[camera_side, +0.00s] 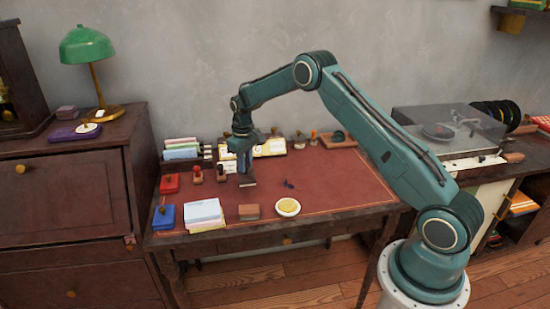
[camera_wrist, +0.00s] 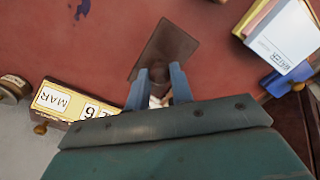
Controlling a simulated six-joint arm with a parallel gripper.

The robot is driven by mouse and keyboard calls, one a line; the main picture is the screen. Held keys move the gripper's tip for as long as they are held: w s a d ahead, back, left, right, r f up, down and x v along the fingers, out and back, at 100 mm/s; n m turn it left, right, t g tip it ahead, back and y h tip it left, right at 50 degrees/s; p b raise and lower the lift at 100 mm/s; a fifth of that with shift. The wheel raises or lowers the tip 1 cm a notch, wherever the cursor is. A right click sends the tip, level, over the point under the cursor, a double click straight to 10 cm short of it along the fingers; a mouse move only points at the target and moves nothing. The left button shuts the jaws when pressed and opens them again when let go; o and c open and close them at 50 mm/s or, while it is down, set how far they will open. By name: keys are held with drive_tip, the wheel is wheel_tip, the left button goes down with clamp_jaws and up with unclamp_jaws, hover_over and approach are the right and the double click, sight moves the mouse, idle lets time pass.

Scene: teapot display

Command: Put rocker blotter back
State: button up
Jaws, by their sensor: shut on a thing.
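My gripper (camera_side: 243,172) is over the left-middle part of the red desk top. In the wrist view my gripper (camera_wrist: 158,90) has its two blue fingers shut on the rocker blotter (camera_wrist: 165,50), which shows as a dark brown rectangular plate beyond the fingertips. In the side view the rocker blotter (camera_side: 248,184) is mostly hidden, with a pale lower edge showing just below the fingers. I cannot tell whether it touches the desk.
A yellow calendar block (camera_wrist: 70,103) stands behind the gripper. Stamps (camera_side: 196,174) and a red pad (camera_side: 169,184) are left. Papers (camera_side: 203,212), a brown block (camera_side: 249,211) and a pale dish (camera_side: 288,207) line the front. A wooden tray (camera_side: 350,143) is back right. Right-middle desk is mostly clear.

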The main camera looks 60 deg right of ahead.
drive_tip(key=shift+f, duration=1.85)
drive_tip(key=shift+f, duration=0.1)
drive_tip(key=o, duration=0.9)
drive_tip(key=shift+o, duration=0.2)
wheel_tip(320, 180, up, 12)
